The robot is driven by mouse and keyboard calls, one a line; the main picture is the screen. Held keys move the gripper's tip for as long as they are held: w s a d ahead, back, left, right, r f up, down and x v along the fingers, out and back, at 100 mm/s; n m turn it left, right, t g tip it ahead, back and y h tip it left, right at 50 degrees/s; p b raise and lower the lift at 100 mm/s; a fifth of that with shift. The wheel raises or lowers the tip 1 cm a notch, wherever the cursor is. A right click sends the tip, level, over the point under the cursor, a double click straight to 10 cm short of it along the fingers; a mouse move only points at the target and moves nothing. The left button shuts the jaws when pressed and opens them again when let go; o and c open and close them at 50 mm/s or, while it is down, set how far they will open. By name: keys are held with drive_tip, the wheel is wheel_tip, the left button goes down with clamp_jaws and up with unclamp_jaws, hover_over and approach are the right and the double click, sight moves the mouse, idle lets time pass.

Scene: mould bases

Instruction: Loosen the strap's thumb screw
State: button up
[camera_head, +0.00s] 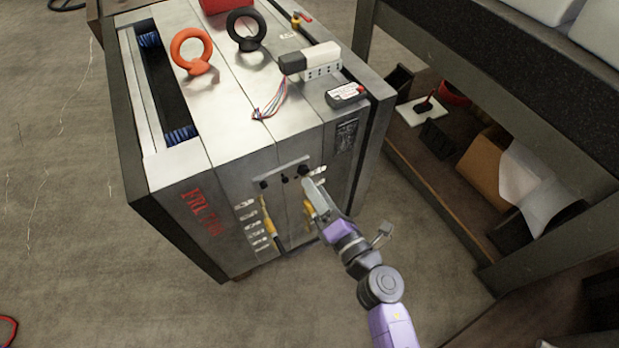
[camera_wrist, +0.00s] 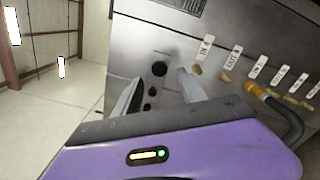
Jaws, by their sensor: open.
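The strap (camera_head: 287,178) is a narrow metal plate fixed across the upper front face of the steel mould base (camera_head: 240,163). Black knob-like screws show on it. The thumb screw (camera_head: 303,170) appears to be the larger black knob at its right end, and it shows as a round dark knob in the wrist view (camera_wrist: 159,69). My gripper (camera_head: 313,187) is at the front face, just below and right of that knob. In the wrist view its two fingers are apart and empty, with the knob between and beyond the tips. I cannot tell whether either finger touches it.
Hoses with yellow fittings (camera_head: 268,222) and white labels are below the strap; a fitting (camera_wrist: 257,91) is right of the fingers. An orange eyebolt (camera_head: 193,50), a black eyebolt (camera_head: 246,28) and a connector box (camera_head: 311,61) stand on top. A shelved bench (camera_head: 520,110) is at right.

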drive_tip(key=shift+v, duration=1.6)
drive_tip(key=s+d+r+m+t+h+p, duration=0.25)
drive_tip(key=s+d+r+m, duration=0.55)
drive_tip(key=m, duration=0.5)
drive_tip(key=s+d+r+m+g+h+p, duration=0.1)
drive_tip(key=s+d+r+m+h+p, duration=0.2)
drive_tip(key=s+d+r+m, duration=0.3)
drive_tip(key=s+d+r+m+g+h+p, duration=0.1)
drive_tip(key=s+d+r+m+h+p, duration=0.2)
drive_tip(key=s+d+r+m, duration=0.3)
drive_tip(key=s+m+h, duration=0.1)
drive_tip(key=s+m, duration=0.4)
drive_tip(key=s, duration=0.8)
drive_tip(key=shift+r+m+g+p, duration=0.35)
drive_tip(key=shift+m+p, duration=0.05)
